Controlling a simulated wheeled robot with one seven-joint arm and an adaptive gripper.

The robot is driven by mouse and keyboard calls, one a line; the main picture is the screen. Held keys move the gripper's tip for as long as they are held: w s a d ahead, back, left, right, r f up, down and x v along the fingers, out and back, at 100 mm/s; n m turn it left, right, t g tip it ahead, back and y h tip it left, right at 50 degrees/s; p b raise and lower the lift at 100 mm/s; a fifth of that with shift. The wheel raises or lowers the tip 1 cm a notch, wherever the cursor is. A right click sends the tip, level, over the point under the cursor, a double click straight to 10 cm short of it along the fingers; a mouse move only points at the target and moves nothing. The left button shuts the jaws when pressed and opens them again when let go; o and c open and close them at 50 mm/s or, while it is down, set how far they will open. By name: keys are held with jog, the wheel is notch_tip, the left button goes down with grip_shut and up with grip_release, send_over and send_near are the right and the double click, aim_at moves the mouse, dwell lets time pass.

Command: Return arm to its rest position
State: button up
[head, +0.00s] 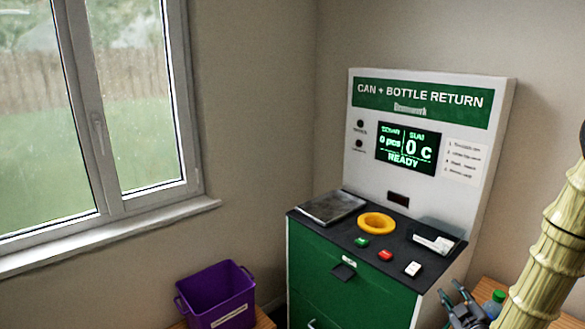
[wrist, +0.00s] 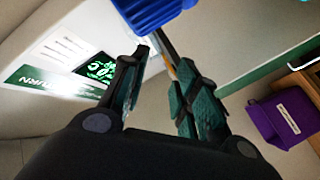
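My gripper (head: 460,296) is low at the right in the head view, in front of the machine's right side, its dark fingers beside a green-capped bottle (head: 497,297). In the wrist view my gripper (wrist: 160,62) has its two fingers apart, with nothing clearly held between them. My pale, ribbed arm fills the right edge of the head view. A blue ribbed object (wrist: 155,12) shows past the fingertips at the top of the wrist view; I cannot tell what it is.
The can and bottle return machine (head: 428,147) stands in the corner, its screen reading READY. A yellow ring (head: 376,218) and buttons are on its dark top. A purple bin (head: 217,296) is at lower left; a wooden surface (head: 538,315) is at lower right. A window is at left.

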jog(key=s+a+f+m+g+y, duration=0.1)
jog(key=s+a+f+g, duration=0.1)
jog(key=s+a+f, duration=0.3)
jog(key=s+a+f+m+g, duration=0.1)
jog(key=s+a+f+g, duration=0.1)
jog(key=f, duration=0.5)
jog(key=s+a+f+m+g+b, duration=0.1)
jog(key=s+a+f+m+g, duration=0.1)
jog(key=s+a+f+g, duration=0.2)
jog(key=s+a+f+m+g+b, duration=0.1)
jog(key=s+a+f+g, duration=0.3)
jog(key=s+f, duration=0.6)
jog(key=s+a+f+m+g+y+b, duration=0.1)
jog(key=s+a+f+m+g, duration=0.2)
jog(key=s, duration=1.6)
jog(key=shift+s+a+f+g, duration=0.5)
jog(key=shift+a+f, duration=1.2)
jog(key=shift+f, duration=0.9)
jog(key=shift+w, duration=0.1)
